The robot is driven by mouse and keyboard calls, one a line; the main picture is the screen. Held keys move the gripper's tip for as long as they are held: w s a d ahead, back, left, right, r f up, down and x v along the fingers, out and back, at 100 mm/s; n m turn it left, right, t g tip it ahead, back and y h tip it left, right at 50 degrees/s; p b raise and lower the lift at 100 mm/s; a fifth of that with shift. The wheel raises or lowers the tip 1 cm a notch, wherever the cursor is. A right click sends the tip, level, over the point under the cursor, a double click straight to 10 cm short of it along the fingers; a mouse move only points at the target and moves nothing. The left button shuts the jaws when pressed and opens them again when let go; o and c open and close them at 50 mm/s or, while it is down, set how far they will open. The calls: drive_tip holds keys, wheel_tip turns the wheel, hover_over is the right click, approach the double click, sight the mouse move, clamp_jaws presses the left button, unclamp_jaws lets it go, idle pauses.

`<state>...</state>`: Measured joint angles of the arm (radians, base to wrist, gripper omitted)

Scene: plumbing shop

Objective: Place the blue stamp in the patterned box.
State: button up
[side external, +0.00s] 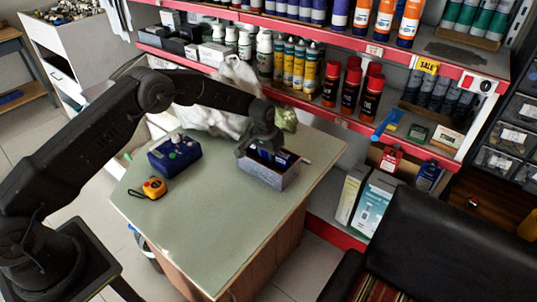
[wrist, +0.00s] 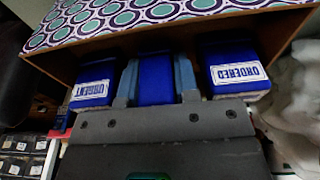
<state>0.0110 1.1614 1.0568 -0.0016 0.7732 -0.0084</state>
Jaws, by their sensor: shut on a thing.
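The patterned box (side external: 286,182) stands on the green-topped table, toward its right. Its wall with teal and purple circles fills the top of the wrist view (wrist: 150,20), above a brown inner side. My gripper (side external: 263,150) reaches down into the box. In the wrist view my gripper (wrist: 156,75) is shut on a blue stamp (wrist: 155,82), with a finger on each side. This stamp sits between two other blue stamps in the box, one labelled URGENT (wrist: 91,88) and one labelled ORDERED (wrist: 238,75). Its lower end is hidden, so I cannot tell whether it touches the floor.
A dark blue device with knobs (side external: 174,153) and a yellow tape measure (side external: 154,187) lie on the table (side external: 200,230). A crumpled white bag (side external: 225,105) is behind. Shelves of cans and bottles (side external: 350,85) rise beyond. The table's front is clear.

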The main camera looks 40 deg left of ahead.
drive_tip(key=shift+f, duration=0.3)
drive_tip(key=shift+f, duration=0.15)
drive_tip(key=o, duration=0.6)
drive_tip(key=shift+o, duration=0.2)
